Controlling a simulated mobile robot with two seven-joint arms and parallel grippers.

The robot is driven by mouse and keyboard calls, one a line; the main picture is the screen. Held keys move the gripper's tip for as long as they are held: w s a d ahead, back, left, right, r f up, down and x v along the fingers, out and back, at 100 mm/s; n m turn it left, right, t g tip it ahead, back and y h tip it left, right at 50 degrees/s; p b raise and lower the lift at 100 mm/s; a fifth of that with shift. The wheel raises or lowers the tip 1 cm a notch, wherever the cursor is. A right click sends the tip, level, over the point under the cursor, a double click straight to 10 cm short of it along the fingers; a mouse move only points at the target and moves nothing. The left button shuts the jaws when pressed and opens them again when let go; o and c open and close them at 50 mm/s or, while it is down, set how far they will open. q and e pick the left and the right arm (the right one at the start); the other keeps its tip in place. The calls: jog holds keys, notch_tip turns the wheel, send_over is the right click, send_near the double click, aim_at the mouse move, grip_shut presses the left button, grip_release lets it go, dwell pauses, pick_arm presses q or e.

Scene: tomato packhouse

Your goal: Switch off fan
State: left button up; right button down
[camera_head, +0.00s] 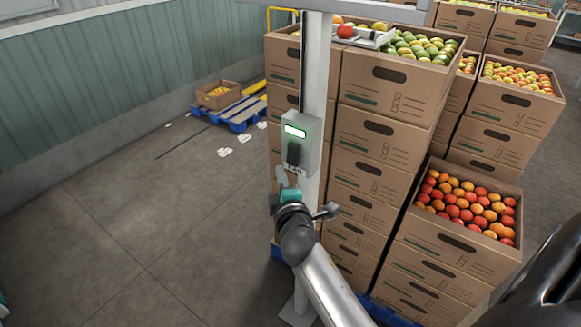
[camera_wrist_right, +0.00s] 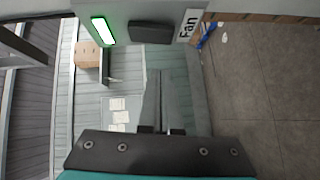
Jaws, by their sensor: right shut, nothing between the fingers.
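A grey switch box (camera_head: 312,146) is fixed to a white upright post (camera_head: 316,85). It has a lit green indicator (camera_head: 295,131), a black switch (camera_head: 293,153) below it and a label under the switch. In the right wrist view the label (camera_wrist_right: 188,25) reads "Fan", beside the black switch (camera_wrist_right: 150,32) and the lit green indicator (camera_wrist_right: 103,30). My right gripper (camera_head: 281,174) is shut and empty, just below the box. In the wrist view its fingertips (camera_wrist_right: 161,72) point toward the switch; contact cannot be told. My left gripper and the fan itself are not visible.
Tall stacks of cardboard boxes (camera_head: 378,150) stand close behind and right of the post. An open box of red and orange tomatoes (camera_head: 410,222) is at the right. A blue pallet (camera_head: 240,124) lies farther back. The grey floor (camera_head: 120,215) on the left is mostly clear.

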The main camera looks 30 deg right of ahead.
aim_at(289, 160)
jog(key=shift+w+d+f, duration=0.1)
jog(key=shift+w+d, duration=0.2)
jog(key=shift+d, duration=0.35)
jog(key=shift+w+d+f, duration=0.1)
jog(key=shift+w+d, duration=0.2)
jog(key=shift+d, duration=0.3)
jog(key=shift+w+d+f, duration=0.1)
jog(key=shift+w+d, duration=0.2)
jog(key=shift+d, duration=0.35)
jog(key=b, duration=0.2)
jog(key=shift+w+d+f+n+t+b, duration=0.1)
jog(key=shift+d+f+n+t+b, duration=0.2)
jog(key=shift+f+n+b, duration=0.1)
jog(key=shift+r+p, duration=0.25)
jog(key=shift+p, duration=0.15)
